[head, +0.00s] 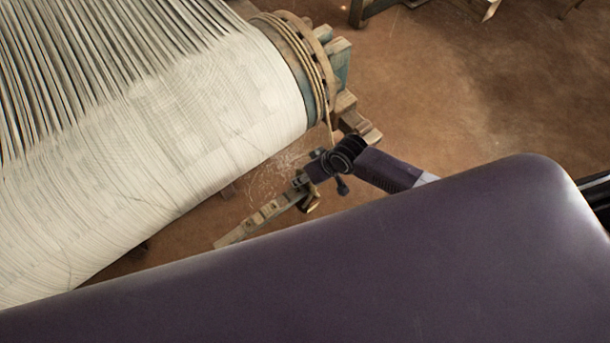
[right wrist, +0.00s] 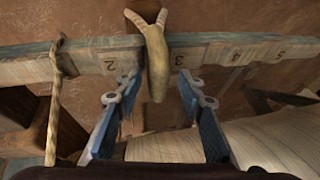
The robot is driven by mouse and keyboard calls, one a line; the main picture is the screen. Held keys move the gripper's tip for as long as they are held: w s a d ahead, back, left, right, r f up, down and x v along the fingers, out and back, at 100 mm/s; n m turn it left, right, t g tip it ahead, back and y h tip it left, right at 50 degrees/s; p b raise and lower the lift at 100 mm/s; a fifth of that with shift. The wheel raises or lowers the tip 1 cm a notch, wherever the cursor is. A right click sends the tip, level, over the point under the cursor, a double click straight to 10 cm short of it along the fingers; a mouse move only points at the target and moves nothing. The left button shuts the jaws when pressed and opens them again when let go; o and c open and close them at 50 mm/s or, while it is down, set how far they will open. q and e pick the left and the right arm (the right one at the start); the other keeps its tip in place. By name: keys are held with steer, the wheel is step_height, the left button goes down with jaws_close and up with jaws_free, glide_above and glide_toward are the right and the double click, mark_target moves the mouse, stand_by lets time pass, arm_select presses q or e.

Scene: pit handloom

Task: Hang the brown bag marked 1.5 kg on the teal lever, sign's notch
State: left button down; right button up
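The lever (right wrist: 215,55) crosses the right wrist view, a wooden bar with a worn teal top edge and numbers 2 to 5 showing. In the head view the notched lever (head: 262,217) slopes down left from the loom's beam end. A tan-brown bag (right wrist: 157,62) with two ear-like ends at its top is at the lever between 2 and 3. No weight mark is readable on it. My right gripper (right wrist: 159,92) is open, its blue fingers apart on either side of the bag, with gaps showing. My left gripper is not in view. No sign is visible.
A rope (right wrist: 54,105) runs down across the lever left of the 2. In the head view the white warp beam (head: 215,110) fills the left, with a rope-wound drum (head: 300,55) at its end.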

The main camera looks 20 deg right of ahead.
steer(key=shift+s+d+f, duration=0.15)
steer(key=shift+s+f, duration=0.1)
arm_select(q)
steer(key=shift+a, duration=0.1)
arm_select(e)
steer(key=shift+r, duration=0.15)
